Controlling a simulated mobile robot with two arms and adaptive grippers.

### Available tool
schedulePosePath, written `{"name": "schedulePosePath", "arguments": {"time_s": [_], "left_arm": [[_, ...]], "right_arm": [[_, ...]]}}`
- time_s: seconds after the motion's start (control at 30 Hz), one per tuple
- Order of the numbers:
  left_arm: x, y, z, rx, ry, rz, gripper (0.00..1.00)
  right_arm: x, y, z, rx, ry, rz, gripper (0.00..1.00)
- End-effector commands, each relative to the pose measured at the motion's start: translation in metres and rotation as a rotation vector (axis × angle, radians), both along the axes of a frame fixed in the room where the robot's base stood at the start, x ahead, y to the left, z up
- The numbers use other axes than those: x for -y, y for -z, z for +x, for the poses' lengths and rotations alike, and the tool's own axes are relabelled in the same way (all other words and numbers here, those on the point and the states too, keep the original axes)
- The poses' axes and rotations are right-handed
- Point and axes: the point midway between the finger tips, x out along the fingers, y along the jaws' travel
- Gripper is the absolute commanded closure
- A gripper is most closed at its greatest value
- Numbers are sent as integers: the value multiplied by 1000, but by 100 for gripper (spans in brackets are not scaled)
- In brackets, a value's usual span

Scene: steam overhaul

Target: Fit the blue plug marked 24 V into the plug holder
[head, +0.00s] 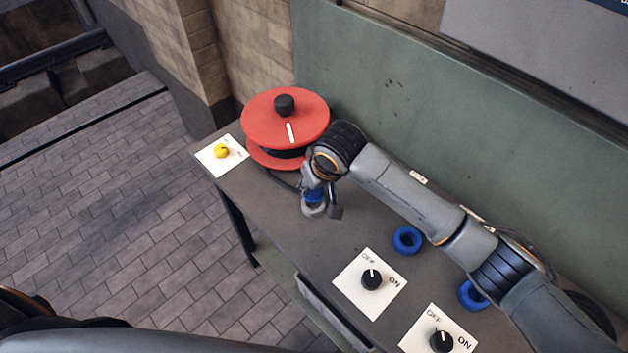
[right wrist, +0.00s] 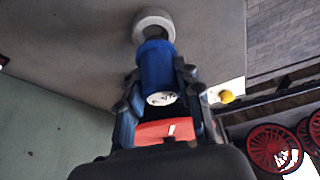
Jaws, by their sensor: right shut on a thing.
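The blue plug (right wrist: 156,68) is between the fingers of my right gripper (right wrist: 158,78), which is shut on it. Its white end label (right wrist: 162,98) faces the wrist camera, but I cannot read the marking surely. The pale ring of the plug holder (right wrist: 154,22) is just beyond the plug's far end, with a dark part between them. I cannot tell whether the plug has entered it. In the head view my right gripper (head: 321,196) is over the holder (head: 314,211), and the blue plug (head: 313,195) is partly hidden. My left gripper is not in view.
A red cable reel (head: 262,119) stands behind the gripper, by a yellow knob (head: 221,151). Blue rings (head: 407,240) and OFF/ON switch plates (head: 352,285) are on the bench's right part. A green panel (head: 400,100) rises behind the bench.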

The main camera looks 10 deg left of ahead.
Motion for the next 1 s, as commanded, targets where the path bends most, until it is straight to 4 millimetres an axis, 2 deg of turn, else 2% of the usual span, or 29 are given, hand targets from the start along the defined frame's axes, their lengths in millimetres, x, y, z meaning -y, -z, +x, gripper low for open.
{"name": "schedulePosePath", "arguments": {"time_s": [1.0], "left_arm": [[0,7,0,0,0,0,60]], "right_arm": [[0,26,0,-1,1,1,100]]}}
